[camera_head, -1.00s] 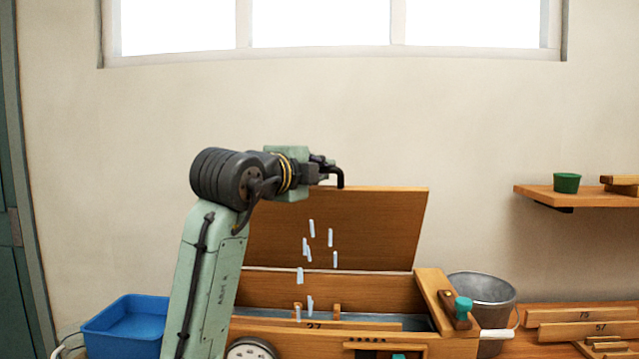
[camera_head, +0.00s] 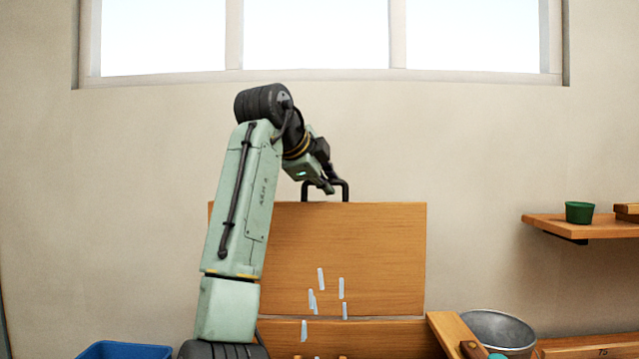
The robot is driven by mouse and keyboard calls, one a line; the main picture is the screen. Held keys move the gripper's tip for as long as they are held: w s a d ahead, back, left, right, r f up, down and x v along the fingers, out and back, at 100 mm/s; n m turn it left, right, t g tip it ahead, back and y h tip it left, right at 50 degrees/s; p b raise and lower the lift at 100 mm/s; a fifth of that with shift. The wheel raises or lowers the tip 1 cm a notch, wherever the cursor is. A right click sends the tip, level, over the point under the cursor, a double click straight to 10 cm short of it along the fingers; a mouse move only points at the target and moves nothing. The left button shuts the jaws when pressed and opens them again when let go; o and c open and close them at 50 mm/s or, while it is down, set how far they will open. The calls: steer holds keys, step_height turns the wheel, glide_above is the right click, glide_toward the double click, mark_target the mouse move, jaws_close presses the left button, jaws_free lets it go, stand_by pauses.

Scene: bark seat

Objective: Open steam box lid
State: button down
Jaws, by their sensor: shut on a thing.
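The wooden lid (camera_head: 345,240) of the steam box is raised, standing near upright behind the box opening. Its dark bar handle (camera_head: 346,190) sticks up from the top edge. Pale steam wisps (camera_head: 341,288) float in front of the lid.
A metal bucket (camera_head: 500,328) stands right of the box, and a blue tub (camera_head: 120,350) is at lower left. A wall shelf (camera_head: 550,226) at right holds a green cup (camera_head: 579,212).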

steer(key=shift+w+f, duration=0.15)
steer(key=c, duration=1.7)
jaws_free()
steer(key=shift+o, duration=0.2)
steer(key=v, duration=1.2)
